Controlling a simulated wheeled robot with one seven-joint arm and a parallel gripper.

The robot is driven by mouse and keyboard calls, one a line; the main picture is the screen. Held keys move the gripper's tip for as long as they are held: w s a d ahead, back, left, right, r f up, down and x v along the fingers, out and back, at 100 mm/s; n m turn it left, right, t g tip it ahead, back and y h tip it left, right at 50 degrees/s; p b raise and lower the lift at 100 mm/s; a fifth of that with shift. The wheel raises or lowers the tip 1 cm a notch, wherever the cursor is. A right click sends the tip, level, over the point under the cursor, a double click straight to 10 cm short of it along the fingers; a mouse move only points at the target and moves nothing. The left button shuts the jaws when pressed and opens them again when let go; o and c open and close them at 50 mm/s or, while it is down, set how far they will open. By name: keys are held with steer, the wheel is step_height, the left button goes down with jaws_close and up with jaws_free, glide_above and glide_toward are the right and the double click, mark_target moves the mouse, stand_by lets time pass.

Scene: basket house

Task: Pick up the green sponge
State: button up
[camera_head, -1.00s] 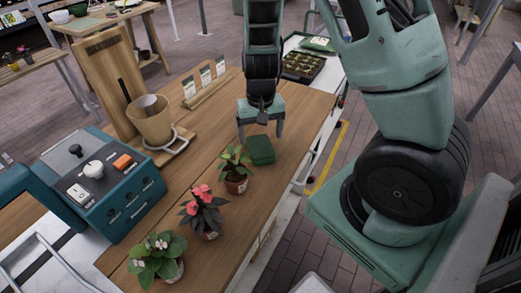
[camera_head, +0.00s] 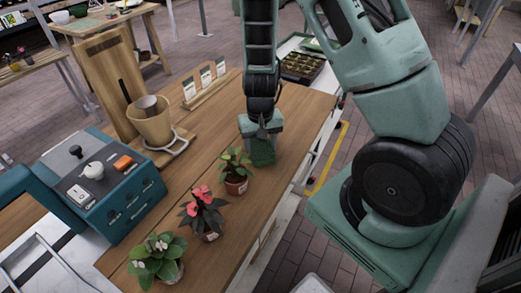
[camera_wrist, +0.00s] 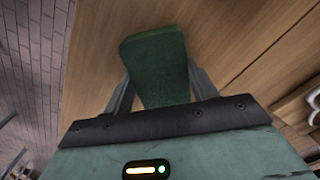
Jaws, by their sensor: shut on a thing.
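I cannot tell whether the sponge still touches the table.
Several potted plants (camera_head: 204,213) stand in a row in front of the gripper. A teal machine (camera_head: 115,190) and a tan pot (camera_head: 151,122) are to the left. A card holder (camera_head: 205,85) and a seedling tray (camera_head: 302,67) are behind. The table's right edge is close.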

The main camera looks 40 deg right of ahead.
mark_target(260, 147)
step_height(260, 147, up, 10)
steer(key=p, duration=0.1)
stand_by(0.4)
steer(key=o, duration=0.4)
steer(key=shift+c, duration=1.3)
steer(key=shift+a, duration=0.1)
